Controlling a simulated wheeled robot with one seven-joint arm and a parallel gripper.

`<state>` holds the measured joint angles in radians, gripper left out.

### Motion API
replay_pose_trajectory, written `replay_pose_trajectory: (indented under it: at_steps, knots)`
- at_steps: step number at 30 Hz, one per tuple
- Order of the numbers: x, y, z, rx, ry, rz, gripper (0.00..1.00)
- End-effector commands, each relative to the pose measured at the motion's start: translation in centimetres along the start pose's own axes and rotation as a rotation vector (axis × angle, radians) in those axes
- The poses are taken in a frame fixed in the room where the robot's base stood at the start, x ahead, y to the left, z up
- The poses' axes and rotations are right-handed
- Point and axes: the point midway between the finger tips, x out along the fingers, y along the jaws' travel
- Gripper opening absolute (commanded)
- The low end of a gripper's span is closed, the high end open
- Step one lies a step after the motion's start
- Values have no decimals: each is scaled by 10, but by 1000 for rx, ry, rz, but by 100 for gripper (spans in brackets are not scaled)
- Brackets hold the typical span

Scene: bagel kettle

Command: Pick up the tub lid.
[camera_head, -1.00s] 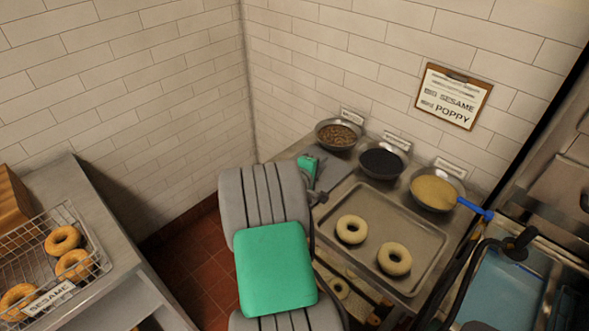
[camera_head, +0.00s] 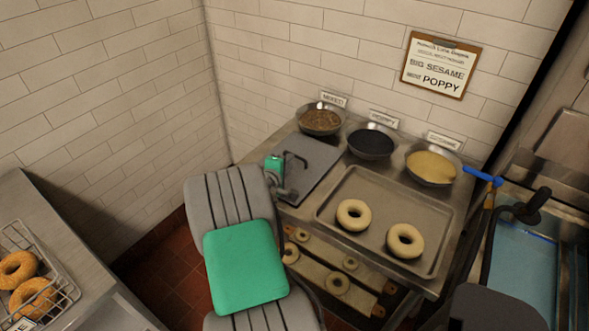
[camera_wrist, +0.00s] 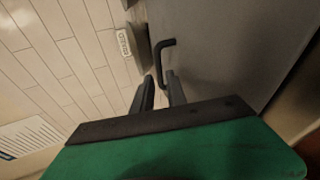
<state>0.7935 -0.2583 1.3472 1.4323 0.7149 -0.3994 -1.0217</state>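The tub lid (camera_head: 318,160) is a flat grey plate with a black bar handle (camera_head: 296,160). It lies at the back left of the steel counter, beside the tray. In the wrist view the lid (camera_wrist: 225,45) fills the upper right, with its handle (camera_wrist: 160,60) just ahead of my fingers. My gripper (camera_wrist: 161,77) is open, with two dark fingers apart. The handle's lower end appears between or just beyond the fingertips; I cannot tell if they touch. In the head view my gripper (camera_head: 284,190) is small at the lid's left edge, partly hidden by my arm.
Three topping bowls, mixed (camera_head: 320,119), poppy (camera_head: 371,142) and yellow sesame (camera_head: 433,167), stand along the wall behind. A tray (camera_head: 330,212) with two pale bagels is to the right. A wire basket (camera_head: 62,272) of bagels is at left. A blue-handled tool (camera_head: 482,177) is far right.

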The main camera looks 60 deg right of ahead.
Motion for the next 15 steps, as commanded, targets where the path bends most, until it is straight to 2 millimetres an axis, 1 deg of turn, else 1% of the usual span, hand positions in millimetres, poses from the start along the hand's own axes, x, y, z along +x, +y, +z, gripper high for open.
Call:
replay_pose_trajectory:
  at_steps: [1,5,10,12,15]
  knots:
    - [7,1,2,1,-3,0,18]
    - [21,3,2,1,-4,0,18]
    - [51,2,3,2,-6,-1,18]
    - [60,2,3,1,-5,-1,18]
    - [65,1,3,2,-4,0,18]
